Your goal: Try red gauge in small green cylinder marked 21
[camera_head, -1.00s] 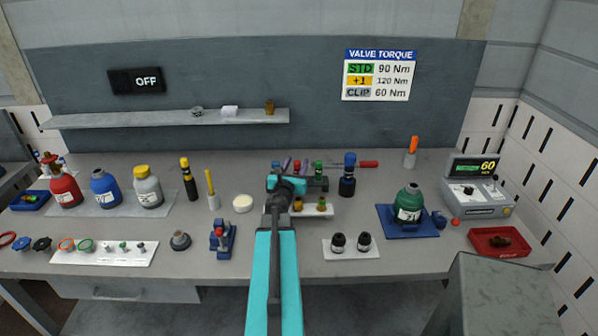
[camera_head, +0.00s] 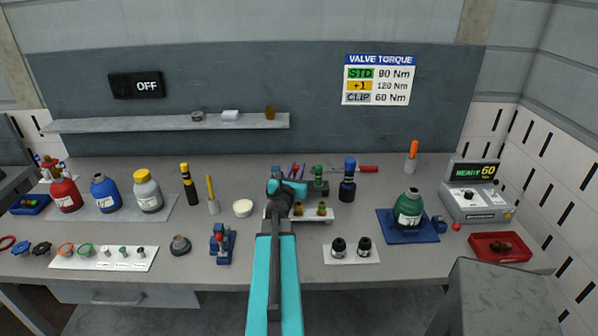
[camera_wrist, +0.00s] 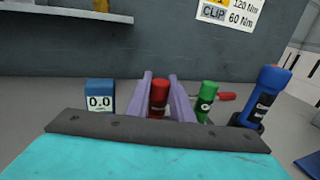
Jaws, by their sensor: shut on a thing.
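My gripper (camera_wrist: 165,92) has two purple fingers, shut on the red gauge (camera_wrist: 159,100). The gauge is upright between them in the wrist view. In the head view the arm hides most of the gripper and gauge. The green gauge (camera_head: 318,172) stands just right of it on a dark stand (camera_head: 318,188); it also shows in the wrist view (camera_wrist: 206,98). I cannot tell whether the red gauge's lower end is still in the stand. The small green cylinder (camera_head: 410,205), with a white label, stands on a blue base (camera_head: 390,230) to the right. Its number is too small to read.
A dark blue-topped tool (camera_head: 347,180) stands right of the gauges. A blue 0.0 display box (camera_wrist: 100,97) is left of the fingers. The torque unit (camera_head: 475,195) and red tray (camera_head: 500,246) are at right.

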